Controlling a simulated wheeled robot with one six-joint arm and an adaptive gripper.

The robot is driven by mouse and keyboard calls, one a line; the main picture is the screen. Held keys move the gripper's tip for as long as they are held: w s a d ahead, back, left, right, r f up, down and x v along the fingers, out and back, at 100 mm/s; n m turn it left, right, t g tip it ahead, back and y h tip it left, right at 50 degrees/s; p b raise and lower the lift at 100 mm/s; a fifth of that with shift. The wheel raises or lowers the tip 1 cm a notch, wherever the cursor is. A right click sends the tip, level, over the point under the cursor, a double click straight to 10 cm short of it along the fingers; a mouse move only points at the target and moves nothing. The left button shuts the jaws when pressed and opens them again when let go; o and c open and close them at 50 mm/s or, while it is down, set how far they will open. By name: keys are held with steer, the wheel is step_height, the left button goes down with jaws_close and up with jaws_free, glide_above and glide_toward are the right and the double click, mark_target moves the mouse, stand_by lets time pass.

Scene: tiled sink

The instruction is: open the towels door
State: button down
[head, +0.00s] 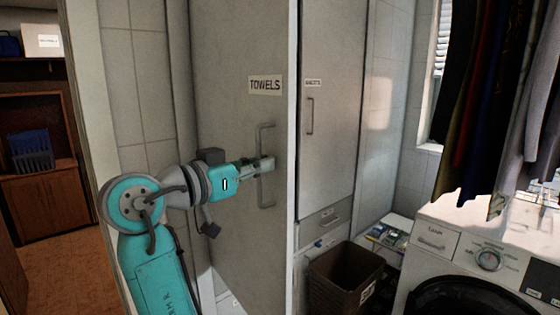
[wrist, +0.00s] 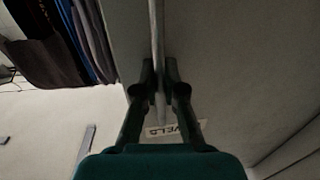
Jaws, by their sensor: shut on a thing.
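The towels door (head: 235,115) is a tall grey panel with a TOWELS label (head: 265,85). It appears to stand ajar, its right edge out in front of the neighbouring cabinet front. Its handle (head: 266,192) is a vertical metal bar near that edge. My gripper (head: 266,163) reaches it from the left and is shut around the bar's middle. In the wrist view the fingers (wrist: 160,78) close on the bar (wrist: 155,30), with the upside-down label (wrist: 180,130) partly hidden behind them. The space behind the door is hidden.
A second tall cabinet door (head: 325,80) with its own handle (head: 310,115) stands to the right. Below it are a drawer (head: 320,222) and a brown bin (head: 345,275). A washing machine (head: 480,260) and hanging clothes (head: 500,80) are further right. A doorway opens at the left.

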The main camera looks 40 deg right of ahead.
steer(key=shift+w+a, duration=0.15)
steer(key=shift+a, duration=0.9)
steer(key=c, duration=1.2)
jaws_free()
steer(key=shift+c, duration=0.2)
steer(key=s+a, duration=0.1)
steer(key=a, duration=1.1)
steer(key=shift+s, duration=0.1)
